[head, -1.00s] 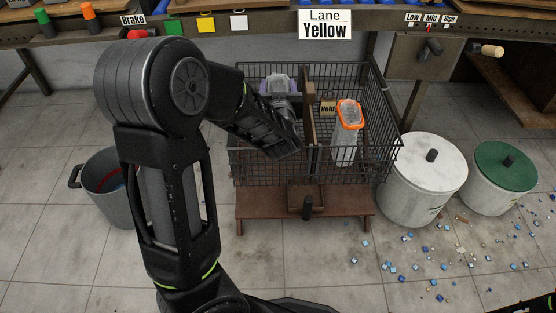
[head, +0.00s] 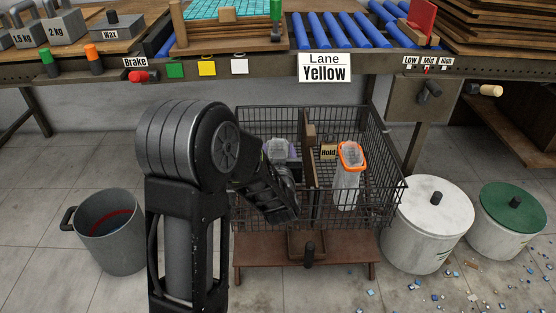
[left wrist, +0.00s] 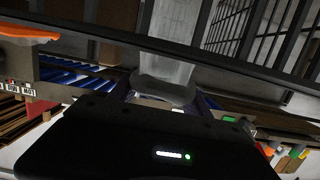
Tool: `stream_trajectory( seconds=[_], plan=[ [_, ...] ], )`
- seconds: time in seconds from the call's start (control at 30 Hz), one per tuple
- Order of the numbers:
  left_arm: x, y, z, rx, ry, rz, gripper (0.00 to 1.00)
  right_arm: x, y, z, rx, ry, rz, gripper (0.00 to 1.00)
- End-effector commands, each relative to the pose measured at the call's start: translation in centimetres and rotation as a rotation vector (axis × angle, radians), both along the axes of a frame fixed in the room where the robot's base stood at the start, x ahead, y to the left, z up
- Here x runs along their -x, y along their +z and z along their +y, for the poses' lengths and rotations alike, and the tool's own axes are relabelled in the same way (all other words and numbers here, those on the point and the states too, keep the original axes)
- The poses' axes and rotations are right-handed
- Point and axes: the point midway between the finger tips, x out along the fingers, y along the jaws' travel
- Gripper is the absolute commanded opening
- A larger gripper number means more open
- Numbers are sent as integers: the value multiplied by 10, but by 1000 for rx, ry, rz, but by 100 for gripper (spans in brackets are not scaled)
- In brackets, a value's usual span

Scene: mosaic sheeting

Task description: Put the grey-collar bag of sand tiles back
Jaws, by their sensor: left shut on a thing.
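The grey-collar bag (head: 278,147) is a clear bag inside the left compartment of the wire basket (head: 330,215). My left gripper (head: 282,158) is shut on it at the collar, reaching in from the front left. In the left wrist view the bag's pale see-through body (left wrist: 172,45) and grey collar (left wrist: 165,90) show between the fingers. My forearm and hand hide the bag's lower part, so I cannot tell whether it touches the basket floor. An orange-collar bag (head: 347,180) stands in the right compartment. My right gripper is not in view.
A grey bucket (head: 110,240) stands left, a white-lidded bin (head: 432,215) and green-lidded bin (head: 512,210) right. The bench edge (head: 240,90) with a "Lane Yellow" sign (head: 324,68) is behind.

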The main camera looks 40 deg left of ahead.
Motion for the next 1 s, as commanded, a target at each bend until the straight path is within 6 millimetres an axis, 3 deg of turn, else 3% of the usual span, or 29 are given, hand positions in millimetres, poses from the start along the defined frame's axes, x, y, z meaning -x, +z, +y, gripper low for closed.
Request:
stream_trajectory(
  seconds=[0.03, 0.13, 0.57, 0.6, 0.83, 1.0],
  plan=[
    [0, -12, 0, -2, 1, 0, 0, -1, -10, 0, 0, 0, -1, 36],
    [0, -23, 1, -3, 1, -2, 0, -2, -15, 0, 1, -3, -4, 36],
    [0, -27, 0, -2, 0, -4, 0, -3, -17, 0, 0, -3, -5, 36],
    [0, -27, 0, 0, 0, 0, 58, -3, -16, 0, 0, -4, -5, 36],
    [0, -27, 0, 0, 0, 0, 77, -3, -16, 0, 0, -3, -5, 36],
    [0, -27, 0, 0, 0, 0, 78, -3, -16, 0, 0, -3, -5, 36]
  ],
)
